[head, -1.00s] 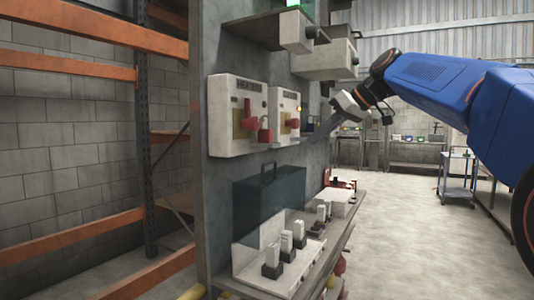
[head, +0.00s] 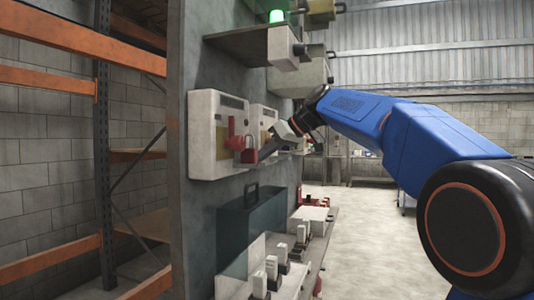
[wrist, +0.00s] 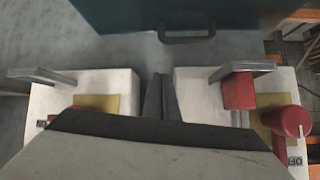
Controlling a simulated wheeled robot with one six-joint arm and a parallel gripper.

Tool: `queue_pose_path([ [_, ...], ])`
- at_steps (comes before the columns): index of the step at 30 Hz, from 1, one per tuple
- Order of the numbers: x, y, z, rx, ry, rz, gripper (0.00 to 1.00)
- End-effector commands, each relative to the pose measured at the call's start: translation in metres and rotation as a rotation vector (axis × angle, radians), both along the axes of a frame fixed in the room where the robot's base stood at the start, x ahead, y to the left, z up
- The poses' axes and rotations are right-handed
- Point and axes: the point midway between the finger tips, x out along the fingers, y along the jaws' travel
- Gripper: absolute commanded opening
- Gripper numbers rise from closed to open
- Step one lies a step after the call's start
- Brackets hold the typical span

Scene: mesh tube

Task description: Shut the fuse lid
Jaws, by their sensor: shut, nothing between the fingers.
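The fuse lid (head: 250,230) is a dark teal, see-through cover with a handle (head: 251,195) on its top edge. It stands raised and open above the fuse base (head: 228,288), which holds several white fuses (head: 272,267). In the wrist view the lid (wrist: 190,14) spans the top, with its handle (wrist: 187,36) hanging into view. My gripper (head: 265,155) is shut and empty, above and to the right of the lid, by the switch boxes. In the wrist view its fingers (wrist: 160,98) point toward the handle, apart from it.
Two white switch boxes with red parts, a left one (head: 203,135) and a right one (head: 263,115), hang on the grey panel close to my gripper. Open floor (head: 365,235) lies to the right.

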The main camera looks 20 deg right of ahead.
Motion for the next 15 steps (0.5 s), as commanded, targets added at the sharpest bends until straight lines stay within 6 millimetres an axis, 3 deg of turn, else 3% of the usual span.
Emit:
queue_pose_path([
  [7, 0.020, 0.023, -0.023, 0.000, 0.001, 0.002, 0.00],
  [15, 0.000, 0.006, -0.039, 0.001, 0.001, -0.002, 0.00],
])
